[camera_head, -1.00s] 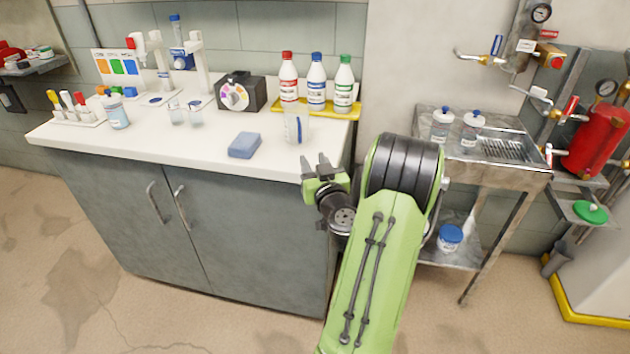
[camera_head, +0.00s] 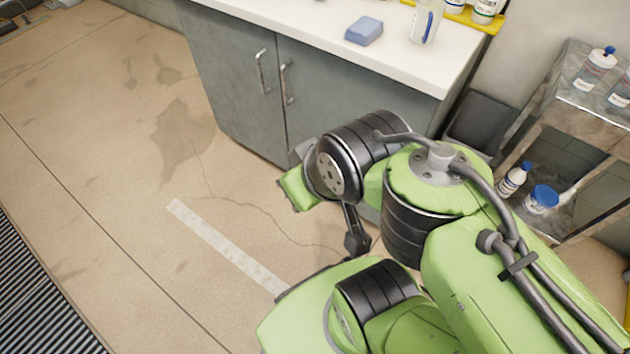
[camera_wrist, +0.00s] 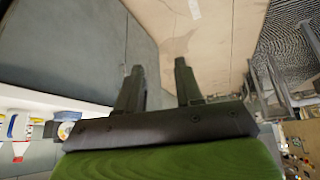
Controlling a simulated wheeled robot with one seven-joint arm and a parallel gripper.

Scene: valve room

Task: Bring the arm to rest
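My green and black arm is folded in front of the grey cabinet in the head view. In that view my gripper is mostly hidden behind my wrist. In the wrist view my gripper (camera_wrist: 158,85) shows two dark fingers standing apart with nothing between them. Beyond the fingers lie the cabinet front and the floor.
A grey cabinet (camera_head: 232,85) with a white top stands ahead. A blue sponge (camera_head: 364,31) and a clear beaker (camera_head: 424,24) stand near its edge. A metal shelf stand (camera_head: 566,112) with bottles is at right. The floor (camera_head: 110,130) at left is clear.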

